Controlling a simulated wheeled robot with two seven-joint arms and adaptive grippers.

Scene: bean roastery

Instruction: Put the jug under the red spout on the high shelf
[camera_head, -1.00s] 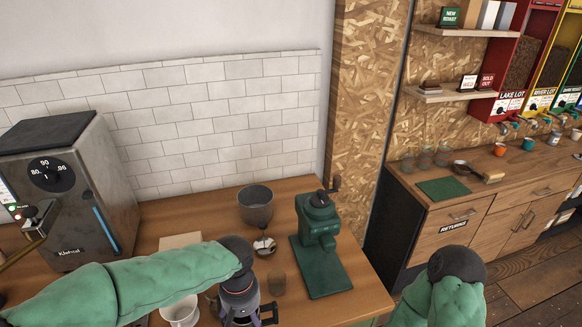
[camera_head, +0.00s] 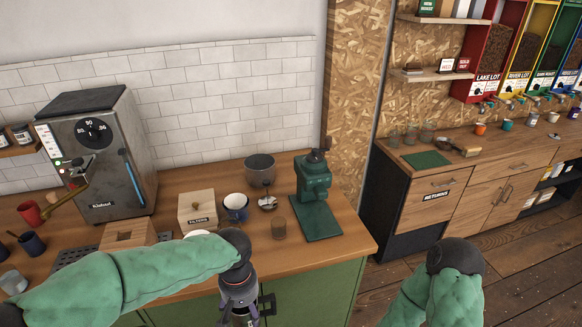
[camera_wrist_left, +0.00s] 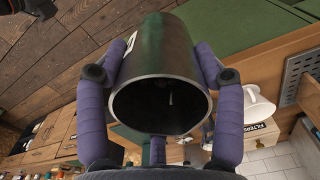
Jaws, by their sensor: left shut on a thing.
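My left gripper (camera_head: 240,300) is in front of the counter's near edge, pointing down. In the left wrist view its purple fingers (camera_wrist_left: 155,72) are shut around a dark green cylindrical vessel with a metal rim, which I take to be the jug (camera_wrist_left: 165,45). I look into its dark open end. In the head view the jug is mostly hidden below my gripper. The red bin (camera_head: 483,62) marked LAKE LOT hangs at the upper right, with a small spout (camera_head: 484,107) under it. My right arm ends in a dark cuff at the lower right; its fingers do not show.
A green grinder (camera_head: 314,190), a filters box (camera_head: 197,203) and an espresso machine (camera_head: 95,150) stand on the near counter. The wooden floor at the right is clear.

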